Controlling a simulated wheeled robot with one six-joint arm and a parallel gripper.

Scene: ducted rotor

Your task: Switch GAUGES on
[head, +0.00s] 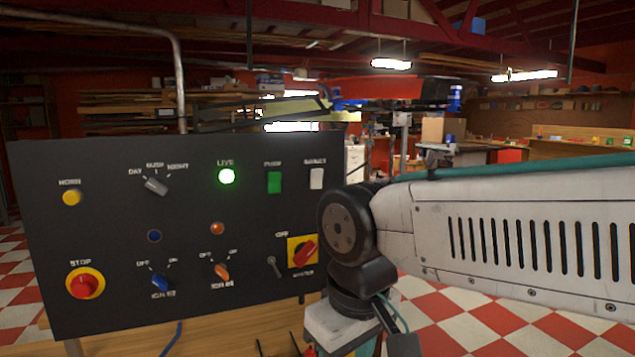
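A black control panel (110,215) stands upright at the left in the head view. Its GAUGES switch, a small pale rocker (316,178), sits at the top right under a blurred label that appears to read GAUGES. It looks plain white and unlit; I cannot tell its position for sure. My gripper is not clearly visible; the arm's end runs out of the bottom of the picture.
The panel also carries a lit green LIVE lamp (226,176), a red MASTER knob (303,252), a toggle (274,266), blue (160,281) and orange (221,271) knobs, a red STOP button (85,284) and a yellow HORN button (71,198). A wooden bench (215,330) lies below.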

